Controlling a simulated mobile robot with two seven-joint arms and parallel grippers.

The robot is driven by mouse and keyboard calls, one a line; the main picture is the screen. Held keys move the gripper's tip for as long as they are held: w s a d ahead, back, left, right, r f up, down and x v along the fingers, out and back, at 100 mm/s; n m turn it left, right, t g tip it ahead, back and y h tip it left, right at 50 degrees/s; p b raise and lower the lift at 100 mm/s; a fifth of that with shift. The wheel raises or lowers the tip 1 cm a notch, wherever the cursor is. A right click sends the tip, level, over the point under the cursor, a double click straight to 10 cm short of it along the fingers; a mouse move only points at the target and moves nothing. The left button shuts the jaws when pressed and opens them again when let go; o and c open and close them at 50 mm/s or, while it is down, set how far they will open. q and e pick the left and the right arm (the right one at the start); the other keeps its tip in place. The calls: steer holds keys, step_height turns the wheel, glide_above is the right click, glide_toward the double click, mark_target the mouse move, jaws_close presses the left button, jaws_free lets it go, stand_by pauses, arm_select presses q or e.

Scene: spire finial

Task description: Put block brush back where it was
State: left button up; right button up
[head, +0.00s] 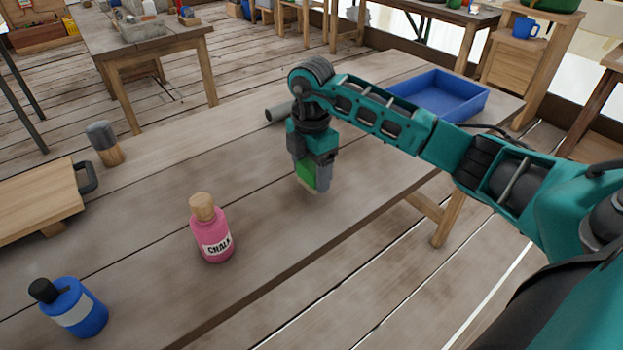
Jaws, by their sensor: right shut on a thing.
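The block brush (307,176) is a green block with a pale underside, in the middle of the head view. My right gripper (314,172) points down and is shut on it. Its fingers hide part of the brush. The brush is at or just above the wooden table (260,210); I cannot tell whether it touches. My left gripper is not in view.
A pink chalk bottle (212,232) and a blue bottle (72,307) stand at the left front. A grey-topped wooden tool (104,143) and a board with a dark handle (40,200) are farther left. A tube (278,112) lies behind my gripper. A blue tray (470,101) sits at back right.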

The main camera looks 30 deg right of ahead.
mark_target(311, 165)
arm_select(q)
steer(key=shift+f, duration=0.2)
arm_select(e)
steer(key=shift+f, duration=1.25)
steer(key=shift+f, duration=0.2)
steer(key=o, duration=0.9)
steer(key=shift+r, duration=0.55)
step_height(311, 165, up, 11)
steer(key=shift+f+p, duration=0.2)
steer(key=shift+p, duration=0.3)
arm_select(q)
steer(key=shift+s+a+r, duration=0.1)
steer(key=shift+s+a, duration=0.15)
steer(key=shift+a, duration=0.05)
arm_select(e)
steer(key=shift+r, duration=0.35)
